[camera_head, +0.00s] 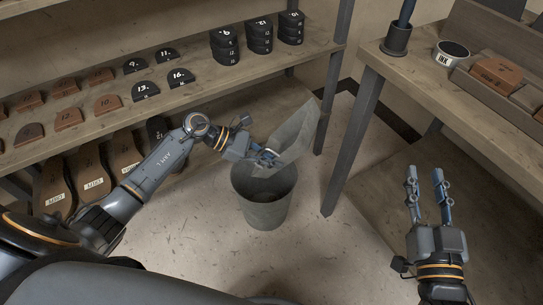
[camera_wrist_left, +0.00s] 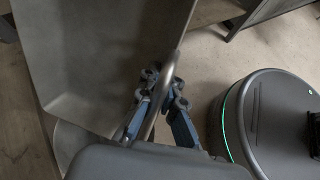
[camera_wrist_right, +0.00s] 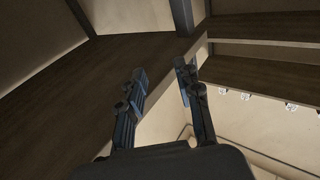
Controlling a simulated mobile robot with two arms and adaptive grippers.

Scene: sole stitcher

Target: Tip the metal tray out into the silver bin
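The grey metal tray (camera_head: 300,132) is tipped steeply on its side above the silver bin (camera_head: 265,213). Its low end is over the bin's mouth. My left gripper (camera_head: 267,158) is shut on the tray's handle. In the left wrist view the fingers (camera_wrist_left: 160,98) close around the curved bar, and the tray's bare grey face (camera_wrist_left: 95,55) fills the upper left. I see no loose contents on that face. The bin stands upright on the floor, and its inside is mostly hidden. My right gripper (camera_head: 425,175) is open and empty, at the right, away from both.
A shelf (camera_head: 190,110) with black and brown numbered blocks stands behind and left of the bin. A workbench (camera_head: 425,85) with an ink tin (camera_head: 451,52) and a brown block (camera_head: 496,70) is at the right. Floor in front of the bin is clear.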

